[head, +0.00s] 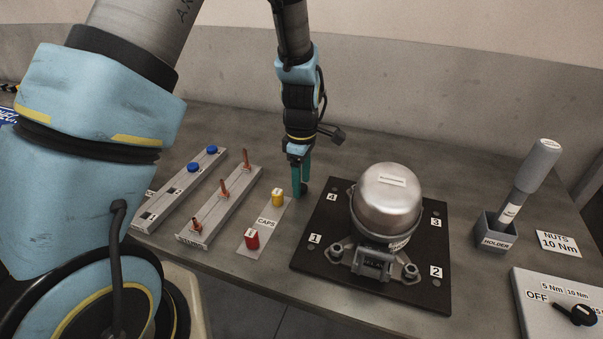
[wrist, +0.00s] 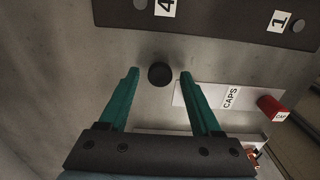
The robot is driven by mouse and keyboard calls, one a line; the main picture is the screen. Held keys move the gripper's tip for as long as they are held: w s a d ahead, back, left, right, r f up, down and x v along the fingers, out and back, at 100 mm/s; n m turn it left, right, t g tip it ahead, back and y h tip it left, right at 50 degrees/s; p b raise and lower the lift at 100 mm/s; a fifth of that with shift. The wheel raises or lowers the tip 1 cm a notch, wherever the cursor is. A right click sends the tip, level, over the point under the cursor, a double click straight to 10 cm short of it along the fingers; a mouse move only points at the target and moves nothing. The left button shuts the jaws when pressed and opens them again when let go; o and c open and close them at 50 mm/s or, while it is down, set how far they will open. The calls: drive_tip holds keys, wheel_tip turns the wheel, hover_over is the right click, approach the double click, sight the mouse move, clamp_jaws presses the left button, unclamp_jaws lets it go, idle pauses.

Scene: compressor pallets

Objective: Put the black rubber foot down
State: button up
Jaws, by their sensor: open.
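The black rubber foot (wrist: 160,74) is a small dark disc on the grey table, between the two fingertips in the wrist view. In the head view it shows as a dark spot (head: 304,188) at the lower end of the fingers, partly hidden by them. My gripper (head: 302,183) points down, with its teal fingers spread. In the wrist view the open gripper (wrist: 160,72) has a gap on both sides of the foot. The foot lies between the CAPS plate and the black base plate, near the corner marked 4.
The black base plate (head: 306,262) carries a silver compressor (head: 388,195) to the right. The CAPS plate (head: 267,222) holds a yellow cap (head: 278,197) and a red cap (head: 252,238). Two grey racks (head: 225,210) stand left. A tool holder (head: 495,232) and switch panel (head: 545,310) are right.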

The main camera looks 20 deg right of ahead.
wheel_tip(320, 180, up, 12)
drive_tip(key=b, duration=0.3)
drive_tip(key=s+a+f+m+t, duration=0.1)
drive_tip(key=a+m, duration=0.9)
drive_tip(key=a, duration=1.9)
drive_tip(key=shift+a+m+t, duration=0.3)
drive_tip(key=shift+a, duration=0.1)
